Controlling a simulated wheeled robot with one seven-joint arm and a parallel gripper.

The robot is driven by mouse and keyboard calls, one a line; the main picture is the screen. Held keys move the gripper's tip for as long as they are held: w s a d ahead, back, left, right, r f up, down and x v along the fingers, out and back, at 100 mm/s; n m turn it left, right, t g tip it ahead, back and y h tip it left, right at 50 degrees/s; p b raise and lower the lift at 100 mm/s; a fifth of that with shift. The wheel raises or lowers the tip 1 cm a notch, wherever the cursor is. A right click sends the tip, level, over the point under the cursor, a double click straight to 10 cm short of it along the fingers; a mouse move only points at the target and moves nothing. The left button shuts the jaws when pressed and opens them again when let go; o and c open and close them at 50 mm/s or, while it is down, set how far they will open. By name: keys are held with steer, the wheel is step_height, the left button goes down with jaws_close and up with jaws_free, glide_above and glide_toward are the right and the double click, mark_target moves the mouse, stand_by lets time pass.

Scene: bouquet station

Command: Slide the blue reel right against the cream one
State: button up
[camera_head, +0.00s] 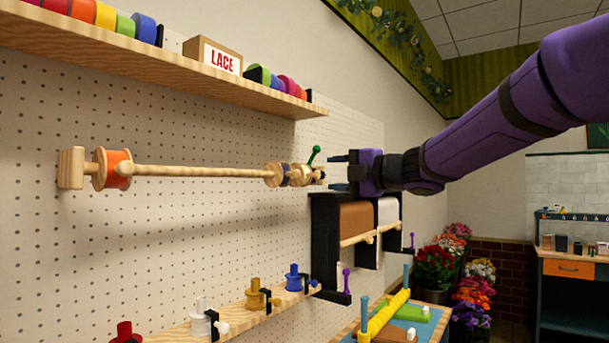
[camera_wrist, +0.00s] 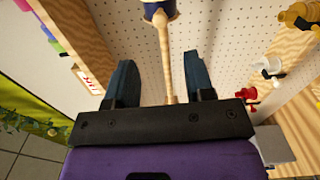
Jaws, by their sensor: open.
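A wooden rod (camera_head: 200,171) runs along the pegboard. Near its right end sits a small cluster of reels with pale wooden flanges; a dark blue band marks the blue reel (camera_head: 287,170). In the wrist view the blue reel (camera_wrist: 155,12) is at the top edge, partly cut off, around the rod. I cannot make out the cream reel for certain. My gripper (camera_head: 333,172) is open and empty, just right of the rod's end, fingers pointing left. In the wrist view the rod shows between the gripper's fingers (camera_wrist: 158,65), apart from both.
An orange reel (camera_head: 117,169) sits at the rod's left end. A green-knobbed lever (camera_head: 314,154) stands by the right end. A shelf (camera_head: 150,60) with ribbon rolls runs above. A black-framed holder (camera_head: 325,240) and a lower shelf (camera_head: 235,318) with small spools are below.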

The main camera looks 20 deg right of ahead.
mark_target(299, 173)
steer(key=w+a+n, duration=0.1)
steer(key=w+n, duration=0.1)
steer(key=n, duration=0.2)
steer(key=w+a+n, duration=0.2)
steer(key=w+n, duration=0.1)
steer(key=n, duration=0.2)
steer(key=w+a+n, duration=0.2)
steer(key=w+n, duration=0.1)
steer(key=n, duration=0.1)
steer(key=shift+w+a+n, duration=0.1)
steer(key=shift+a+n, duration=0.1)
steer(key=shift+n, duration=0.2)
steer(key=shift+c, duration=0.5)
